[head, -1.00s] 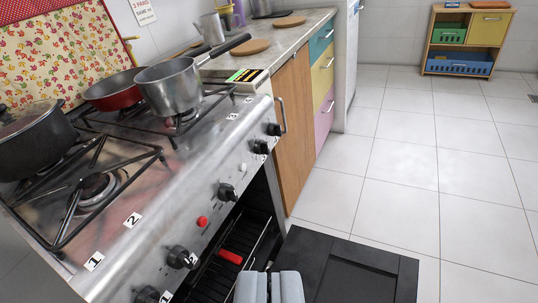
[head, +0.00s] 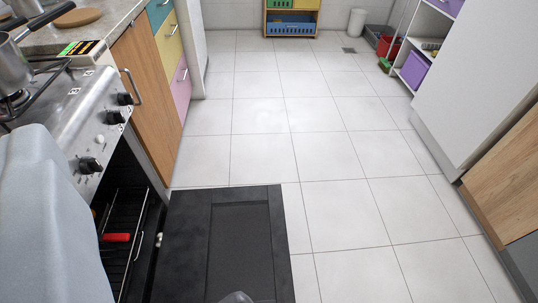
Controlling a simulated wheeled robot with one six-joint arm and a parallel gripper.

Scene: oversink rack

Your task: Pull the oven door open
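The oven door (head: 180,240) is a dark panel with a recessed centre. It is swung down, lying about flat out from the stove's front, over the floor tiles. The oven (head: 125,185) stands open at the left, with wire racks and a red object (head: 115,237) inside. A small grey tip, likely of my gripper (head: 237,298), shows at the bottom edge over the door. Most of it is out of the picture, so its opening and any contact with the door cannot be told. A large pale grey-blue part of mine covers the lower left and hides part of the stove.
The stove's knobs (head: 89,165) and a metal pan (head: 12,68) are at the left. A wooden cabinet (head: 150,85) and coloured drawers stand beyond. White cabinets (head: 480,75) line the right. The tiled floor (head: 330,150) between is clear.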

